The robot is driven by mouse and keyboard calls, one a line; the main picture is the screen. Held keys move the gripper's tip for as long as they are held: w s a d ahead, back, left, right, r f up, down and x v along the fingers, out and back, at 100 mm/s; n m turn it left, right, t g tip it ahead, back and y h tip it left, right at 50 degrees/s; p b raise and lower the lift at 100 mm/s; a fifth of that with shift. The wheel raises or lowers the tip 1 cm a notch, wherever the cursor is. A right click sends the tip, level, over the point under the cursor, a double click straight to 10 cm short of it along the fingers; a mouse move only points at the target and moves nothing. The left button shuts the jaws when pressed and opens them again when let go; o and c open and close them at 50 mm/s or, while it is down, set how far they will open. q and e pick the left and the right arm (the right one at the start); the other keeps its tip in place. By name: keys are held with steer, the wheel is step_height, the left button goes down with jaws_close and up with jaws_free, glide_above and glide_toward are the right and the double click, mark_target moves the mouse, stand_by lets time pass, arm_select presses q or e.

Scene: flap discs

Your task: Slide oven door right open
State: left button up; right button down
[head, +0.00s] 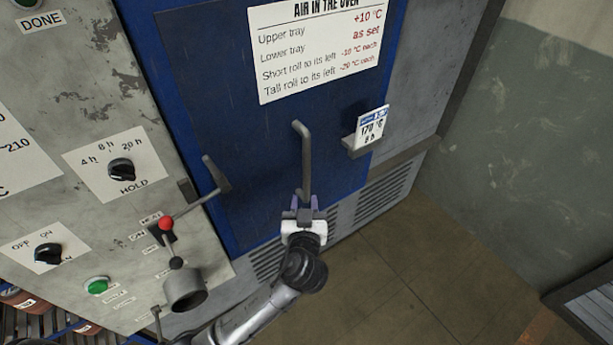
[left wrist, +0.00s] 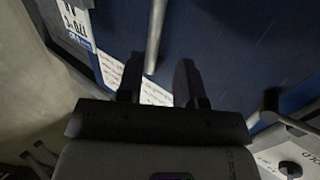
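The oven door (head: 255,130) is a dark blue panel on the oven front, and it looks closed. A grey vertical bar handle (head: 306,158) stands out from it, and the bar also shows in the left wrist view (left wrist: 156,35). My left gripper (head: 304,203) is at the lower end of this handle. In the left wrist view my left gripper's two dark fingers (left wrist: 158,85) are apart, with the bar seen between them and no clear contact. The handle's lower end is partly hidden by the gripper. My right gripper is not in view.
A grey lever (head: 215,178) sticks out left of the handle. A small shelf with a 170 °C card (head: 372,128) juts out at right. The control panel (head: 95,190) with knobs and a red-tipped lever (head: 166,224) is at left.

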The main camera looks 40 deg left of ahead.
mark_target(307, 169)
arm_select(q)
steer(key=x, duration=0.9)
steer(key=b+x, duration=0.1)
steer(key=x, duration=0.4)
steer(key=shift+w+r, duration=0.25)
steer(key=shift+w, duration=0.05)
steer(key=shift+c, duration=0.5)
steer(key=shift+d, duration=0.1)
jaws_close()
